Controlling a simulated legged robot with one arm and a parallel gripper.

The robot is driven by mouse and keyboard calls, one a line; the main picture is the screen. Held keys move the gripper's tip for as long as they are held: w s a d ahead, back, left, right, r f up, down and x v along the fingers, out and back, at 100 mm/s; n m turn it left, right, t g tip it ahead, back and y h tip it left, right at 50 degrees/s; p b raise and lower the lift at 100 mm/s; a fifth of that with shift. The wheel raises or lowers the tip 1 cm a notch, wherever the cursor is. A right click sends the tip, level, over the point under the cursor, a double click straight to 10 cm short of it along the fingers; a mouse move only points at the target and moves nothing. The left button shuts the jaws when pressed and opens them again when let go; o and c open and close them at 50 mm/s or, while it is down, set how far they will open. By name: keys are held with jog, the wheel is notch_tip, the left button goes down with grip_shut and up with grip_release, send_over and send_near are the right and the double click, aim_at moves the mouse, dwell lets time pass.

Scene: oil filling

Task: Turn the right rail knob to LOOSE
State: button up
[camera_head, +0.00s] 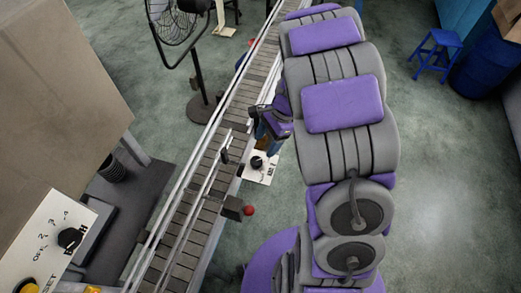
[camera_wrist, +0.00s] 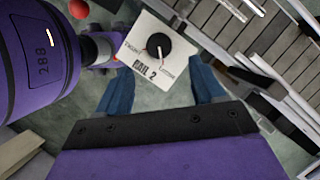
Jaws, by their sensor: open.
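The black rail knob (camera_wrist: 158,46) sits on a white plate (camera_wrist: 147,75) marked RAIL 2, with small labels at either side. A pale pointer mark shows on the knob's lower part; I cannot tell exactly which label it faces. In the head view the knob (camera_head: 257,162) and its plate (camera_head: 266,174) are beside the conveyor, just below my gripper (camera_head: 266,132). In the wrist view my gripper (camera_wrist: 163,88) is open, its two blue fingers apart and empty. The knob is ahead of the gap between them, and neither finger appears to touch it.
The slatted conveyor (camera_head: 208,165) with metal rails runs along the left of the knob. A red ball (camera_head: 249,210) on a bracket is close below the plate.

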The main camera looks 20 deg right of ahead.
jog(key=v, duration=0.9)
jog(key=s+a+n+h+b, duration=0.2)
jog(key=s+n, duration=0.6)
jog(key=s, duration=0.5)
jog(key=s+a+n+g+h+b, duration=0.1)
jog(key=s+a+n+b, duration=0.4)
jog(key=s, duration=0.9)
jog(key=n+h+b, duration=0.1)
jog(key=n, duration=0.2)
jog(key=shift+s+f+h, duration=0.2)
jog(key=shift+f+h, duration=0.05)
jog(key=shift+h, duration=0.05)
jog(key=shift+c, duration=0.4)
